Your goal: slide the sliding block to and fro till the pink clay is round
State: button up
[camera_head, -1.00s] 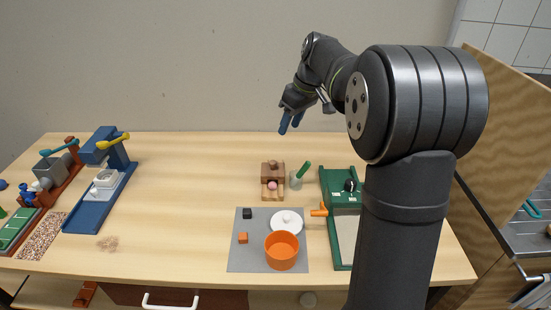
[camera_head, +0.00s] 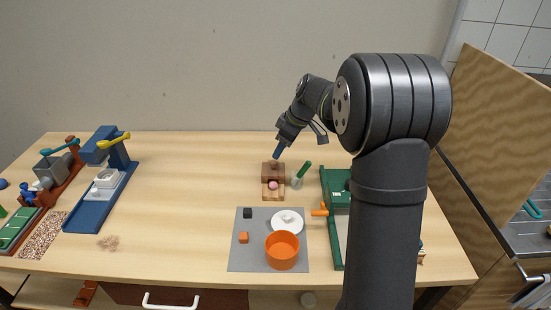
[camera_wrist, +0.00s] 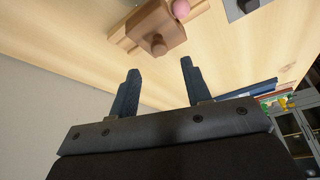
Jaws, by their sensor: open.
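The brown sliding block (camera_head: 273,170) sits on a lighter wooden base (camera_head: 273,197) on the table. It also shows in the wrist view (camera_wrist: 152,30), with a round knob on it. The pink clay (camera_head: 272,185) lies at the near side of the block; it looks roundish, but is too small to judge, and it is partly cut off in the wrist view (camera_wrist: 181,9). My gripper (camera_head: 277,156) is above the far side of the block. In the wrist view its two fingers (camera_wrist: 158,72) are apart and empty, with the knob a little beyond the fingertips.
A small pot with a green stick (camera_head: 298,179) stands close right of the block. A grey mat (camera_head: 240,262) holds an orange pot (camera_head: 282,252) and a white disc (camera_head: 287,222). A green device (camera_head: 333,185) stands right, a blue one (camera_head: 97,200) left. The table between is mostly clear.

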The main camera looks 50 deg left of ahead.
aim_at(273, 161)
jog(key=x, duration=0.5)
jog(key=shift+a+f, duration=0.15)
jog(key=shift+f, duration=0.2)
grip_shut()
